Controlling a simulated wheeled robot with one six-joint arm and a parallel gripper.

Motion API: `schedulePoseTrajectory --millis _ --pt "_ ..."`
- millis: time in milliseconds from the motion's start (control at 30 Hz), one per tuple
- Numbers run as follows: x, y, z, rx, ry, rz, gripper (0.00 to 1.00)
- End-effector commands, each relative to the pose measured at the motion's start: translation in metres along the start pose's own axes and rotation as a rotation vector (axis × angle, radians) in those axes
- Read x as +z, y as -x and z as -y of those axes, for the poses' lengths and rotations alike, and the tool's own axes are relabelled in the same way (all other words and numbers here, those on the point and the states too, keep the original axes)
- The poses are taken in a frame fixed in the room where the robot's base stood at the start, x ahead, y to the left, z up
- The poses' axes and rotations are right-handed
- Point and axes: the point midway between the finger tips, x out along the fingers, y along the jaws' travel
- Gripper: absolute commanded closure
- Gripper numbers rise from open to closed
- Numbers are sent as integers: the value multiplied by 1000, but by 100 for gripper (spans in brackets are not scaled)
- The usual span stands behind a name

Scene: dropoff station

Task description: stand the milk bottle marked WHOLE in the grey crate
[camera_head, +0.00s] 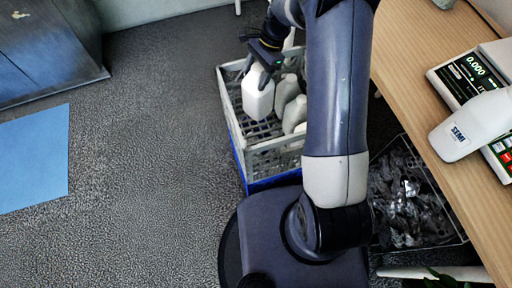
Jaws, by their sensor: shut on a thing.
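My gripper (264,62) is shut on a white milk bottle (258,98) near its top. The bottle hangs upright at the left side of the light grey crate (229,112), over or inside it; I cannot tell whether its base touches the crate floor. No marking can be read on this bottle. Two other white bottles, a nearer one (294,116) and a farther one (287,91), stand in the right part of the crate, partly hidden by my arm.
A blue crate (270,181) lies under the grey one. A wooden counter (410,65) at right holds a scale (468,72) reading 0.000 and a white bottle marked SEMI (480,122). A wire basket (455,238) with dark crumpled stuff stands below.

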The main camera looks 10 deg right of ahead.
Motion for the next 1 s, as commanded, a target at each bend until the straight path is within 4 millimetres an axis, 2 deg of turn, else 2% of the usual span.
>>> schedulePoseTrajectory --millis 33,100,400,567,800,1000 --pt "-4 -18 4 -26 -55 0 73" --pt "-5 -28 10 -62 -134 0 73" --pt "-4 -50 26 -167 -372 0 73" --pt "-5 -56 29 -184 -413 0 73" --pt "-21 -91 28 -182 -417 1 74" --pt "-29 -109 28 -182 -415 0 74"
